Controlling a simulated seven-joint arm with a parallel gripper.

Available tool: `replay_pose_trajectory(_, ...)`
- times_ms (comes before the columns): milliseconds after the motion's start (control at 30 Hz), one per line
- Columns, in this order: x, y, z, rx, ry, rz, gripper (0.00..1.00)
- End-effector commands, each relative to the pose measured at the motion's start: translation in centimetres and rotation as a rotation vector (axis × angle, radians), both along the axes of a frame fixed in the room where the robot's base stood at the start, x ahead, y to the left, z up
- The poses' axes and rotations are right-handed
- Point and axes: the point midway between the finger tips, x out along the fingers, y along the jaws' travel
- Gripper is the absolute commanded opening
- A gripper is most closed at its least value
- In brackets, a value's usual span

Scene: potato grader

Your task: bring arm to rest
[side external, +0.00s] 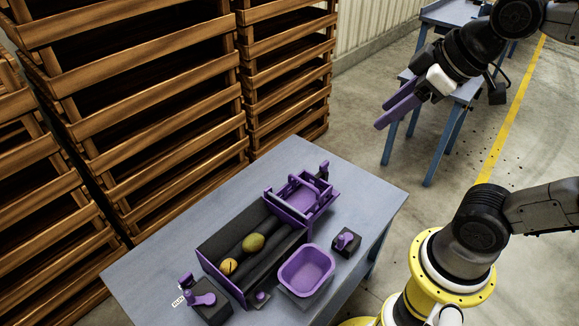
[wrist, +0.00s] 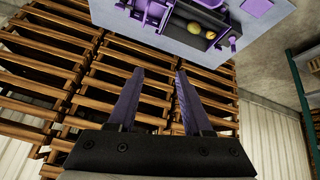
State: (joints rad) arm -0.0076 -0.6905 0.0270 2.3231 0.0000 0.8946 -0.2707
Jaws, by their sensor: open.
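My gripper (side external: 400,108) is at the upper right in the side view, raised well above and away from the grader. Its two purple fingers stand apart with nothing between them, and the wrist view shows the same open fingers (wrist: 155,100). The potato grader (side external: 252,245) is a dark trough with purple parts on the grey-blue table (side external: 150,272). Two yellow-brown potatoes (side external: 253,243) lie in the trough; they also show in the wrist view (wrist: 195,28). A purple bin (side external: 307,270) stands beside the trough and looks empty.
Dark boxes with purple handles stand on the table at the right (side external: 346,241) and front left (side external: 208,302). Tall stacks of wooden crates (side external: 150,110) rise behind the table. A second blue table (side external: 455,95) stands behind my gripper. Open floor (side external: 390,210) lies between the tables.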

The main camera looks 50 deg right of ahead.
Motion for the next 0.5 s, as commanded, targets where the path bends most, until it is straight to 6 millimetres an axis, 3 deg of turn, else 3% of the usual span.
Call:
replay_pose_trajectory(100, -3.0, -0.2, -3.2, 0.059, 0.039, -0.103, 0.50)
replay_pose_trajectory(200, -4.2, -0.2, -5.5, 0.103, 0.097, -0.181, 0.50)
replay_pose_trajectory(500, -4.1, -0.2, -5.3, 0.141, 0.097, -0.243, 0.50)
